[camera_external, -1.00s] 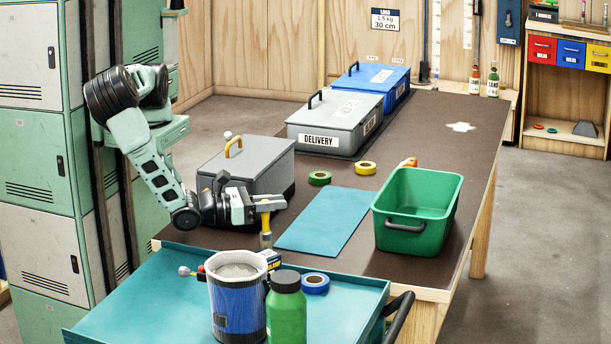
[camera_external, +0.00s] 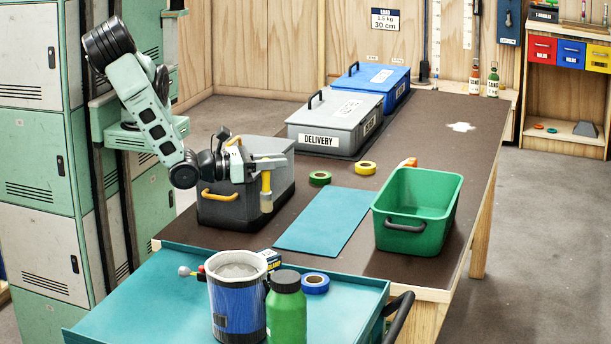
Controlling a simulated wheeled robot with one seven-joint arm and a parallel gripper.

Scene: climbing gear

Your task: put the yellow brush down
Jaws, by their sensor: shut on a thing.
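My gripper (camera_external: 268,163) is shut on the yellow brush (camera_external: 266,184), whose yellow handle hangs roughly upright below the fingers with a pale end at the bottom. In the picture the brush overlaps the right front part of a grey toolbox (camera_external: 280,183); I cannot tell exactly how far it is from the box. A flat teal mat (camera_external: 325,222) lies bare on the dark table, to the right of and below the brush. A green open bin (camera_external: 416,211) stands right of the mat.
A teal tray (camera_external: 150,305) in front holds a blue paint can (camera_external: 238,300), a green bottle (camera_external: 286,310) and blue tape (camera_external: 315,283). Green tape (camera_external: 320,178) and yellow tape (camera_external: 365,168) lie behind the mat. A grey DELIVERY box (camera_external: 335,122) and a blue box (camera_external: 385,78) stand farther back.

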